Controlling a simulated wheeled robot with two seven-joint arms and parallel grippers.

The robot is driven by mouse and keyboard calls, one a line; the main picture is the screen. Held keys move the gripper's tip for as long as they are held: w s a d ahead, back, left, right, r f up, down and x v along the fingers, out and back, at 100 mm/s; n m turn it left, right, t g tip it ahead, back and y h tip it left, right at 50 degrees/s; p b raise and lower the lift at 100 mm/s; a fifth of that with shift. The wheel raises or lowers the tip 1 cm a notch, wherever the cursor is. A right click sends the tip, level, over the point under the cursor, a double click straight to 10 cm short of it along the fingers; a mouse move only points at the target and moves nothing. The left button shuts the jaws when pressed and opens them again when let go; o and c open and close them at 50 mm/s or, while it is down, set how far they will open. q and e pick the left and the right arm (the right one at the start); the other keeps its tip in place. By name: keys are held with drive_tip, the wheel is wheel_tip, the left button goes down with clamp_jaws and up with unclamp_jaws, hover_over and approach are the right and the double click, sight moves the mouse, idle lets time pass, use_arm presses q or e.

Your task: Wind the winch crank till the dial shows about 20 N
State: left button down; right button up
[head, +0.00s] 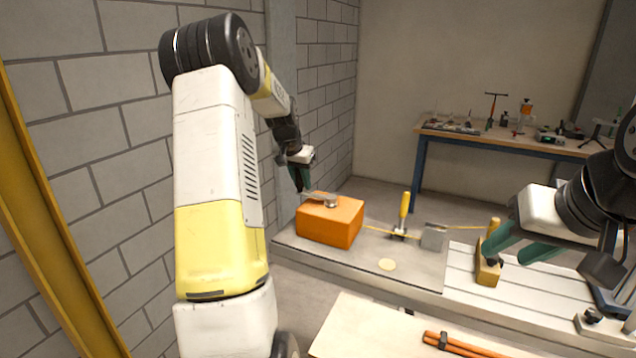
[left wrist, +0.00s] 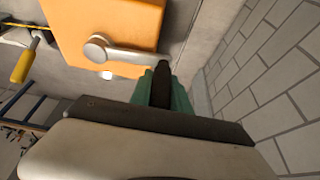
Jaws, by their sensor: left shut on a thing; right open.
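The winch is an orange box (head: 330,222) on the low bench, with a grey metal crank (head: 331,203) on top. My left gripper (head: 302,188) is shut on the outer end of the crank, at the box's far left side. In the left wrist view the crank hub (left wrist: 97,48) sits on the orange box (left wrist: 110,18), and its arm reaches to my left gripper's fingers (left wrist: 163,78). The fingers hide the gripped handle. My right gripper (head: 512,252) is open, above and beside a tan block (head: 488,266). I cannot make out a dial reading.
A yellow strap runs from the box past a yellow-handled clamp (head: 403,216) and a grey block (head: 433,237). Orange rods (head: 462,344) lie on a nearer table. A block wall (head: 80,180) stands close on the left.

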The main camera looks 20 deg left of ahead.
use_arm(q)
drive_tip(key=shift+w+d+m+h, duration=0.2)
drive_tip(key=shift+w+m, duration=0.25)
drive_tip(key=shift+w, duration=0.25)
drive_tip(key=shift+w+d+m+h, duration=0.2)
drive_tip(key=shift+w+m, duration=0.25)
drive_tip(key=shift+w, duration=0.2)
drive_tip(key=c, duration=1.2)
unclamp_jaws()
drive_tip(key=shift+c, duration=0.2)
drive_tip(key=shift+r, duration=0.1)
drive_tip(key=shift+v, duration=3.85)
